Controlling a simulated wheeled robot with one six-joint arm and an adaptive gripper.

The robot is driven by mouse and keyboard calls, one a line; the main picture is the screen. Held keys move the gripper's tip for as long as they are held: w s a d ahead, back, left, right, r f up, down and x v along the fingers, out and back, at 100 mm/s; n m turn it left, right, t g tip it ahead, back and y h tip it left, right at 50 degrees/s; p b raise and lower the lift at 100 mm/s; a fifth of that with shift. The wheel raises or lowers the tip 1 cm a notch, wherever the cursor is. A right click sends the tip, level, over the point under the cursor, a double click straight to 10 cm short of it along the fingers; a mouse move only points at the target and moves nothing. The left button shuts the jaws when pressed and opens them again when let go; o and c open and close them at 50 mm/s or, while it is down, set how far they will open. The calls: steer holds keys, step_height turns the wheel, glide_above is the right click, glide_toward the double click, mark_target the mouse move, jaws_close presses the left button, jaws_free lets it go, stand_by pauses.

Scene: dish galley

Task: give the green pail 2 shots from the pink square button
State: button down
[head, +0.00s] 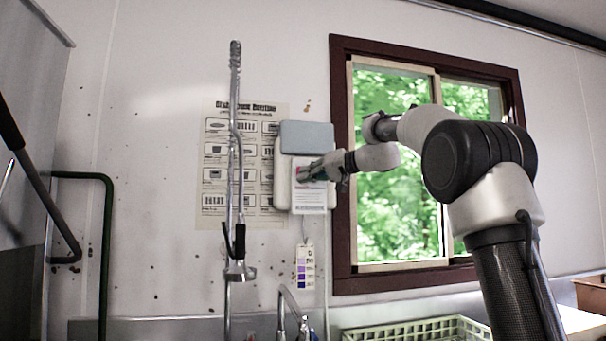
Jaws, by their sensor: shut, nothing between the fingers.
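A white wall dispenser (284,187) with a grey-blue lid (307,136) hangs left of the window. My arm reaches in from the right, and my gripper (304,174) is shut at the dispenser's front. A small patch of pink shows just at the fingertips; the gripper hides most of it, so I cannot tell its shape. I cannot tell whether the fingertips touch the dispenser or stop just short of it. No green pail shows in this view.
A tall metal spray faucet (235,150) stands left of the dispenser, before a poster (214,180). A colour-strip card (304,266) hangs below the dispenser. A pale green rack (425,331) sits low in front of the window (395,180). A green rail (105,250) stands left.

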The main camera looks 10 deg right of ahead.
steer(key=shift+s, duration=0.55)
steer(key=shift+w, duration=0.45)
steer(key=shift+w, duration=0.75)
stand_by(0.9)
steer(key=shift+s, duration=1.2)
